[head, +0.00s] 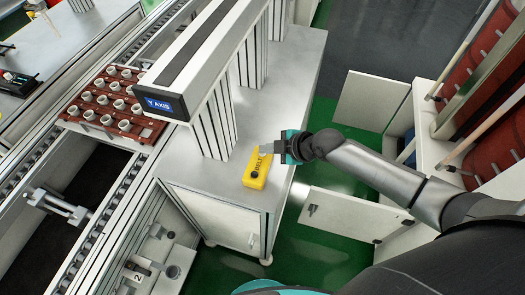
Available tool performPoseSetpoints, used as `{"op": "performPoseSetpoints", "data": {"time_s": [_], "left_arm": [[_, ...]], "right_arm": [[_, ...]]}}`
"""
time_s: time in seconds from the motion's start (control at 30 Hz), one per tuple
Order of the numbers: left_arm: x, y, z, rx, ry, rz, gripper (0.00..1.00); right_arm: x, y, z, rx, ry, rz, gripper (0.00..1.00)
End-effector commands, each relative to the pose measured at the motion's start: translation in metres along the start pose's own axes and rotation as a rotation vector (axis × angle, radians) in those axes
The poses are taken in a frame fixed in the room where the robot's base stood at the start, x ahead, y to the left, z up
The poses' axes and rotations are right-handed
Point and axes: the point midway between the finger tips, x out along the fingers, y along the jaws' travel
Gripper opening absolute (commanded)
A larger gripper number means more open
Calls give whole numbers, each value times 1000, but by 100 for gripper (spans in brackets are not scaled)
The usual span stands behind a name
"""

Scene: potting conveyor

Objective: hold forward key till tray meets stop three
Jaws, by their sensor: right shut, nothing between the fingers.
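The red-brown tray (88,129) sits on the conveyor (103,208) at the upper left and carries several white pots in rows. A metal stop-like bracket (56,205) is on the conveyor nearer to me, apart from the tray. I cannot read its number. A yellow key box (257,174) with dark keys lies on the grey cabinet top. My right gripper (266,149) is shut and empty, its fingertips over the box's far end. I cannot tell whether they touch a key, and key labels are too small to read. My left gripper is out of view.
A "2" label (128,265) shows low on the conveyor side. Open cabinet doors (340,218) and red drums (490,100) are at right.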

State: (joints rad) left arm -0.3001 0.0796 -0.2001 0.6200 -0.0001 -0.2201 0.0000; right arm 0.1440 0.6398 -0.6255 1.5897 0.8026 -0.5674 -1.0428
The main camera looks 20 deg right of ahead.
Motion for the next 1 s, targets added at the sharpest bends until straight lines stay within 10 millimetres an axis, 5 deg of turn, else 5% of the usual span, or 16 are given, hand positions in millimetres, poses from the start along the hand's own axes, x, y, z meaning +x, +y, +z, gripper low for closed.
{"op": "performPoseSetpoints", "data": {"time_s": [1.0], "left_arm": [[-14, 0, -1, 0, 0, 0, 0]], "right_arm": [[-11, 8, -8, 0, -1, -1, 0]]}}
